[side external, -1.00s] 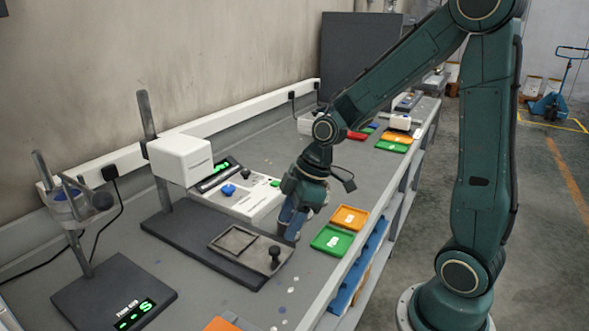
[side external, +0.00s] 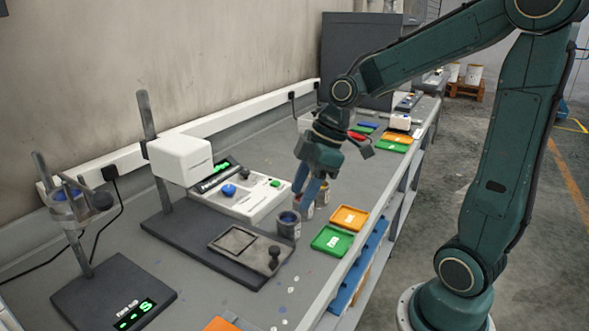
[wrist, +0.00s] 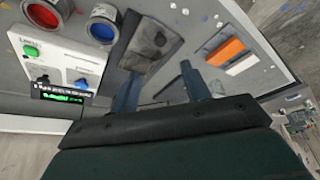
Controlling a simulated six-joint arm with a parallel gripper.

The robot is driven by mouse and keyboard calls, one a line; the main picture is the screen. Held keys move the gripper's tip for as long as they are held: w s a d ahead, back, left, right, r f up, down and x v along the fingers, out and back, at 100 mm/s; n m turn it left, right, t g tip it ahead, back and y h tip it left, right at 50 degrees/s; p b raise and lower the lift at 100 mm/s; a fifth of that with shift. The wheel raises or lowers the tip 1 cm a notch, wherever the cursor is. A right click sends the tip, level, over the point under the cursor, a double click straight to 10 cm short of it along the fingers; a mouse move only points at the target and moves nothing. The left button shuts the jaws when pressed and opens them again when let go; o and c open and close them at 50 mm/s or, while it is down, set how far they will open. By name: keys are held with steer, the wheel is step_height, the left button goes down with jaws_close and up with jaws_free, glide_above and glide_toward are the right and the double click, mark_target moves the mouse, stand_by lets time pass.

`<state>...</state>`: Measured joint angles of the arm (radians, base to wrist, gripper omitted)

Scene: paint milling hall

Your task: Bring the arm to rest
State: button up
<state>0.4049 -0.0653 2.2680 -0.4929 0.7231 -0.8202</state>
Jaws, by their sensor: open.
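My gripper (side external: 308,190) hangs above the bench (side external: 345,185), tilted, with its blue fingers pointing down. In the wrist view the two fingers (wrist: 158,88) stand apart with nothing held between them. A small grey can with a dark blue inside (side external: 288,225) stands upright on the bench, just below and apart from the fingers. Another can (side external: 322,195) is partly hidden behind the fingers. In the wrist view a can with blue inside (wrist: 103,24) and one with red inside (wrist: 45,12) show at the top left.
A white box unit with buttons (side external: 240,195) and a dark stand base (side external: 190,240) lie left of the gripper. An orange tray (side external: 349,217) and a green tray (side external: 332,240) lie near the front edge. A second stand base (side external: 112,292) is at lower left.

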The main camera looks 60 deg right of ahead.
steer(key=s+a+r+m+t+h, duration=0.1)
steer(key=s+r+m, duration=0.2)
steer(key=s, duration=0.3)
steer(key=s+a+r+m+t+h, duration=0.1)
steer(key=s+r+m+h, duration=0.1)
steer(key=s+m, duration=0.4)
steer(key=shift+s+a+r, duration=0.25)
steer(key=shift+s+r, duration=0.15)
steer(key=shift+s, duration=0.35)
